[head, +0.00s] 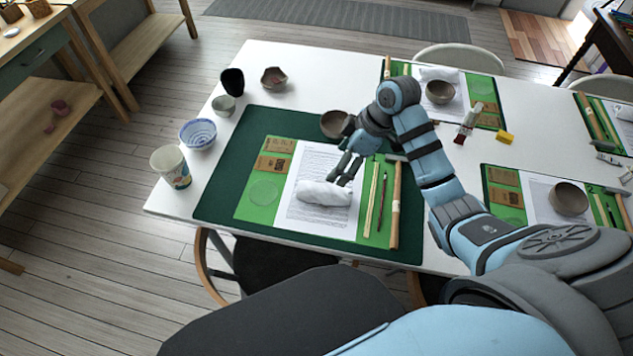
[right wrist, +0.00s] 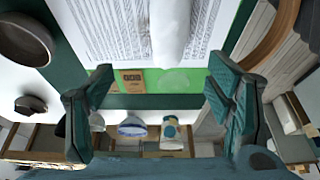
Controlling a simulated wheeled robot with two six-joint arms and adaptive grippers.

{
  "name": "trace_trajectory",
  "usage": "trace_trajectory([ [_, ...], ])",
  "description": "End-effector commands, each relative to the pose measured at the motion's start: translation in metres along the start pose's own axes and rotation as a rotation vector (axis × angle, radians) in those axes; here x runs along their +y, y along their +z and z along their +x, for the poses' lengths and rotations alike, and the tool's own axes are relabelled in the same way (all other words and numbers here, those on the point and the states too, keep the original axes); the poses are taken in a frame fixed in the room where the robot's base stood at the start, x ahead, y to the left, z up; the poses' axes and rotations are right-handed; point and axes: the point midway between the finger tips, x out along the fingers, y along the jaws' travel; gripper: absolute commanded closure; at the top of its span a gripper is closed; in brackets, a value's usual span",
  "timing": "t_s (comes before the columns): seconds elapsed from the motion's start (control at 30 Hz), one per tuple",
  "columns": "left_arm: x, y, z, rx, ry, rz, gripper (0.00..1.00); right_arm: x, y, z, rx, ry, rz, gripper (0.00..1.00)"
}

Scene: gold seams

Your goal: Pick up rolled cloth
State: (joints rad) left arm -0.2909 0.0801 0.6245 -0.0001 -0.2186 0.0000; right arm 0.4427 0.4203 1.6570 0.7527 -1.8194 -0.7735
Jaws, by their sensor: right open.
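The rolled cloth (head: 324,193) is a white roll lying on a printed sheet of paper (head: 318,161) on the green mat. It also shows in the right wrist view (right wrist: 170,30), at the top centre. My right gripper (head: 345,172) is above the paper, just behind and to the right of the roll, fingers pointing down. In the right wrist view its fingers (right wrist: 162,85) are wide apart, with nothing held between them. I cannot tell the exact height above the cloth. My left gripper is not in view.
A brown bowl (head: 334,124) stands close behind my right gripper. Wooden sticks and a brush (head: 383,205) lie right of the paper. A paper cup (head: 171,167), a blue-striped bowl (head: 198,134) and a dark cup (head: 232,82) stand on the table's left side.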

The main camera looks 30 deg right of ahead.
Motion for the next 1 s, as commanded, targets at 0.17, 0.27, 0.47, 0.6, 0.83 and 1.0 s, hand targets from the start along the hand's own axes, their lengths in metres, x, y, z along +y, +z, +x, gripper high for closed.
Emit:
trace_trajectory([
  [0.17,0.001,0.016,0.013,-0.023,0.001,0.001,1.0,0.0,0.006,0.052,-0.002,-0.002,0.011,0.27],
  [0.27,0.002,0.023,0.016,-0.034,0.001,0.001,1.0,0.002,0.005,0.069,-0.004,-0.001,0.012,0.27],
  [0.47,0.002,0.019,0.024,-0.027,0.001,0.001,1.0,-0.001,0.002,0.102,-0.004,-0.004,0.011,0.27],
  [0.6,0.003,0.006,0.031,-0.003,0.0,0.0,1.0,-0.002,0.002,0.125,-0.006,-0.002,0.009,0.27],
  [0.83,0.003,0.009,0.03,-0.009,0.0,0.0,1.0,-0.001,0.001,0.126,-0.005,0.0,0.008,0.28],
  [1.0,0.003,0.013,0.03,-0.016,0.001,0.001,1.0,-0.001,0.001,0.125,-0.005,0.0,0.008,0.55],
])
